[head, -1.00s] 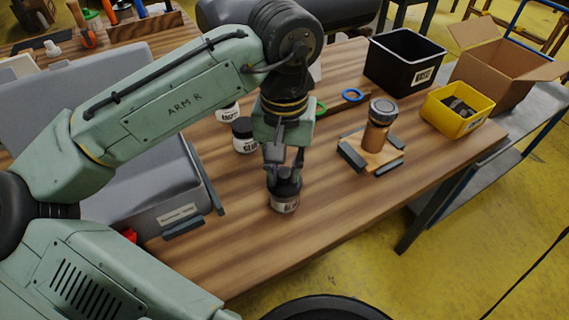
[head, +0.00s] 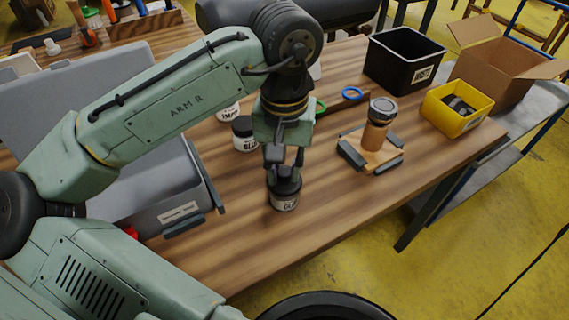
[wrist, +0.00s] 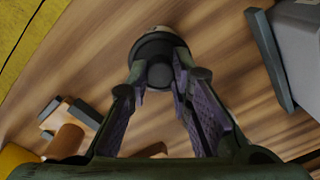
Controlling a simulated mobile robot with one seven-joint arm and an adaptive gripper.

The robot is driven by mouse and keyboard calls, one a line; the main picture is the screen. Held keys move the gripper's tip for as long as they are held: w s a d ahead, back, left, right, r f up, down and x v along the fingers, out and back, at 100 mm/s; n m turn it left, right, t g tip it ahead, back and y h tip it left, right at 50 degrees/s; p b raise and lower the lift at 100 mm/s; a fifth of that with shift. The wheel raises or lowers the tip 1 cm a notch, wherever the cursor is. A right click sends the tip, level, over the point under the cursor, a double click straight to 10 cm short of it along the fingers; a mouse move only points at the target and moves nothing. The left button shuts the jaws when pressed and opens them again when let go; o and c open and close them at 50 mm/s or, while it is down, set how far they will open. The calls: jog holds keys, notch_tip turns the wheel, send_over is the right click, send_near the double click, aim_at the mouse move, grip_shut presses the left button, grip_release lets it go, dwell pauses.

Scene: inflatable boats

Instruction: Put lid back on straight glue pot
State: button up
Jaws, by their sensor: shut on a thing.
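The glue pot (head: 285,203), a small jar with a pale label, stands upright near the front edge of the wooden table. Its black lid (head: 286,181) is at the pot's mouth and looks level; I cannot tell whether it is fully seated. My gripper (head: 284,167) points down from above, shut on the lid. In the wrist view the fingers (wrist: 158,78) reach both sides of the round black lid (wrist: 157,48), and a bit of the pot (wrist: 157,29) shows beyond it. The fingers hide part of the lid.
A black-lidded jar (head: 244,134) stands behind the pot. To the right are a brown jar (head: 378,128) on a wooden fixture, a yellow bin (head: 432,115) and a black waste box (head: 380,67). A grey case (head: 112,178) lies left. The table right of the pot is clear.

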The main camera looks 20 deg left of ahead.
jog(key=o, duration=0.9)
jog(key=shift+o, duration=0.4)
jog(key=o, duration=0.4)
jog(key=shift+r+p, duration=3.1)
jog(key=shift+r, duration=0.45)
grip_shut()
